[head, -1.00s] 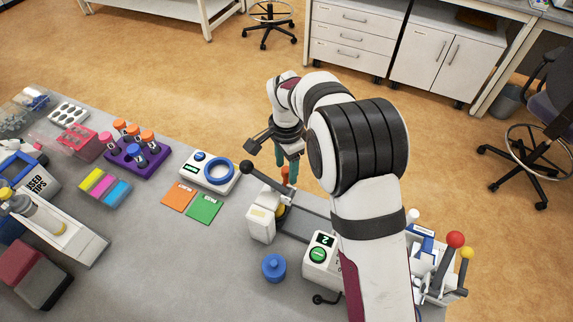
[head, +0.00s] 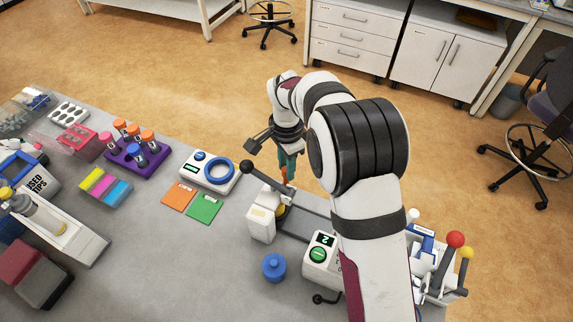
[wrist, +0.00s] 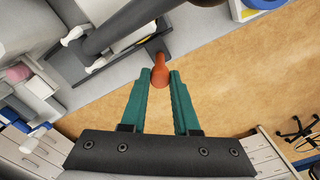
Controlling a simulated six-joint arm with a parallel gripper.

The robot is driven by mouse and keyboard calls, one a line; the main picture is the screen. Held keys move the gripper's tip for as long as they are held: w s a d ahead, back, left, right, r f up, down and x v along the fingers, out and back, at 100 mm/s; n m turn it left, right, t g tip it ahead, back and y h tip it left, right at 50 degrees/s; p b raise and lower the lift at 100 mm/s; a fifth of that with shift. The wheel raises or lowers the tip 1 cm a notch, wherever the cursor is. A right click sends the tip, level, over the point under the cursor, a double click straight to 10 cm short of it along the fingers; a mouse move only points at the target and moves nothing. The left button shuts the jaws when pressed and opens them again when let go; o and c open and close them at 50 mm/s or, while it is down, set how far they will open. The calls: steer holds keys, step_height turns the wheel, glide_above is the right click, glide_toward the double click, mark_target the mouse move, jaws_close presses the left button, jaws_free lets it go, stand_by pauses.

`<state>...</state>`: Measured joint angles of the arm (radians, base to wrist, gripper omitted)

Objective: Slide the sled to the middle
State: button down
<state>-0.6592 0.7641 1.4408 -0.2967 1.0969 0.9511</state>
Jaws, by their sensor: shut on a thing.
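My gripper (wrist: 160,76) has teal fingers shut on an orange handle (wrist: 161,66), which I take to be the sled's; its tip shows between the fingertips. The handle also shows in the head view (head: 285,174), just below the fingers. The dark grey rail (head: 309,226) runs from the white end block (head: 261,223) toward the lower right, partly hidden behind my arm. The handle is near the rail's left end. The sled's body cannot be made out clearly.
A black-knobbed lever (head: 247,167) rises close beside my gripper. A white box with a green button (head: 318,255) stands in front of the rail, and a blue knobbed piece (head: 274,267) lies left of it. Red and yellow ball levers (head: 455,240) stand right of my arm.

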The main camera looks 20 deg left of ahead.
stand_by(0.8)
steer(key=d, duration=0.8)
steer(key=shift+d, duration=0.25)
steer(key=c, duration=0.7)
jaws_free()
steer(key=shift+o, duration=0.2)
steer(key=shift+r, duration=0.15)
